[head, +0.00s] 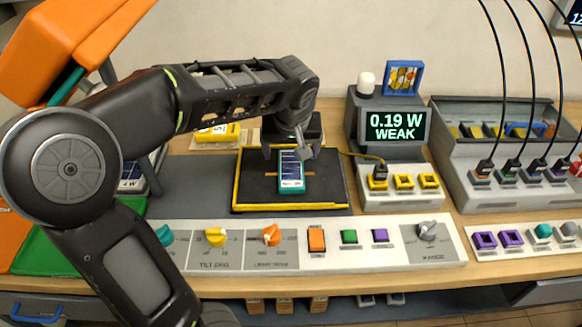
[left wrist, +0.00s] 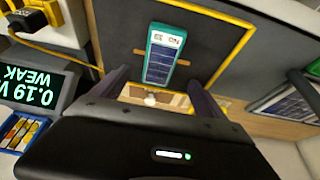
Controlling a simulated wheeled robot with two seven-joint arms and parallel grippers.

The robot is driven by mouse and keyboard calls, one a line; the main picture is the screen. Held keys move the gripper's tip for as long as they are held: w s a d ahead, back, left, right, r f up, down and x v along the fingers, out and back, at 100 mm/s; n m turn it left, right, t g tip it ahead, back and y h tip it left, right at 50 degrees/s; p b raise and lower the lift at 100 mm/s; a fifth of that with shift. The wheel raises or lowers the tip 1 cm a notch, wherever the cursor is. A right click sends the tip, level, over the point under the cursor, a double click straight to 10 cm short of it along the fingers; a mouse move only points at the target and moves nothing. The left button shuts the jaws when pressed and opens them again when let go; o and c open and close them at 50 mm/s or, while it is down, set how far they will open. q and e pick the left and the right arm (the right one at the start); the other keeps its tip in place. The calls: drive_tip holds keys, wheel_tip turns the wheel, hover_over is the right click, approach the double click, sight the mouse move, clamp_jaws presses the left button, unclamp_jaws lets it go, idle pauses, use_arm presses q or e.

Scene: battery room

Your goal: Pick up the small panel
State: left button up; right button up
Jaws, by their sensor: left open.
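The small panel (head: 290,172) is a dark blue solar panel in a teal frame with a pale label at its near end. It lies on the black, yellow-edged mat (head: 325,190), over a short tan strip. My left gripper (head: 286,153) is open and empty above the far part of the panel, pointing down. In the left wrist view the panel (left wrist: 161,60) lies just beyond the gap between the open fingers (left wrist: 163,88), which look apart from it. The exact height above the panel is hard to tell. My right gripper is not in view.
A knob-and-button console (head: 300,245) runs along the front. A large orange lamp-like object (head: 65,45) hangs at upper left.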

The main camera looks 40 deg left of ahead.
sight(291, 166)
use_arm(q)
drive_tip(key=shift+x, duration=1.3)
drive_tip(key=shift+p+x, duration=0.65)
drive_tip(key=shift+x, duration=2)
drive_tip(key=shift+d, duration=0.1)
drive_tip(key=c, duration=1.8)
wheel_tip(291, 166, up, 10)
drive_tip(key=shift+r+b, duration=0.1)
drive_tip(key=shift+b, duration=0.3)
